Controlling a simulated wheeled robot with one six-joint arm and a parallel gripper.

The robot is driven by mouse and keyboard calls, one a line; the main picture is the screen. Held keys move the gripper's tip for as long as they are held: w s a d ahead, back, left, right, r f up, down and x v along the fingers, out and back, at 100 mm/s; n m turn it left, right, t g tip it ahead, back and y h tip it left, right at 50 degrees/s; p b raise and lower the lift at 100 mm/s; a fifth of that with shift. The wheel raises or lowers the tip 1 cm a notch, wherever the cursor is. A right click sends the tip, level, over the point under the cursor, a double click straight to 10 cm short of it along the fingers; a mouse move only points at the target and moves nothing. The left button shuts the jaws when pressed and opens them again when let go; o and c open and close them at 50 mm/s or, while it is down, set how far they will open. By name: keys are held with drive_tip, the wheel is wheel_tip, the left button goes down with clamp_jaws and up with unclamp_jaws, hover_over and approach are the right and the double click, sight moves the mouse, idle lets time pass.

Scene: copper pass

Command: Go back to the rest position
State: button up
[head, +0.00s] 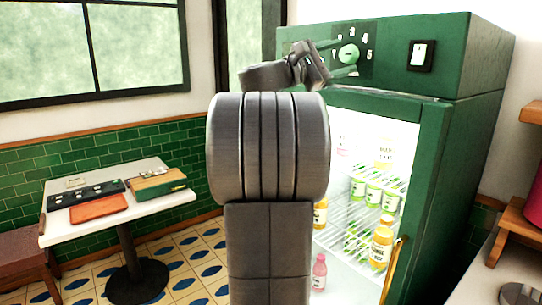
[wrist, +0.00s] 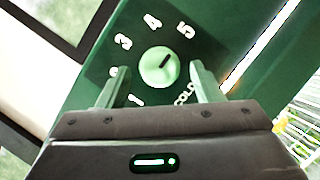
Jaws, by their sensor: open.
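My gripper (wrist: 155,88) is open, with its two green fingers on either side of the pale green dial knob (wrist: 159,67) in the wrist view. I cannot tell whether the fingers touch the knob. The knob has a dark pointer line and sits on a dark plate with white numbers and the word COLD. In the head view my arm rises in the middle and bends right, and the knob (head: 348,54) shows beside the gripper at the top of the green fridge (head: 478,75).
A black switch plate (head: 421,55) is right of the dial. The lit fridge interior holds several bottles (head: 381,248) and cans. A counter and shelf (head: 532,113) stand at right.

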drive_tip(key=n+t+p, duration=0.1)
drive_tip(key=n+t, duration=0.1)
drive_tip(key=n, duration=0.2)
drive_tip(key=shift+s+d, duration=0.1)
drive_tip(key=shift+s, duration=0.05)
drive_tip(key=shift+f+n+t+p, duration=0.1)
drive_tip(key=shift+n+t+p, duration=0.4)
drive_tip(key=shift+n, duration=0.6)
drive_tip(key=shift+s, duration=0.1)
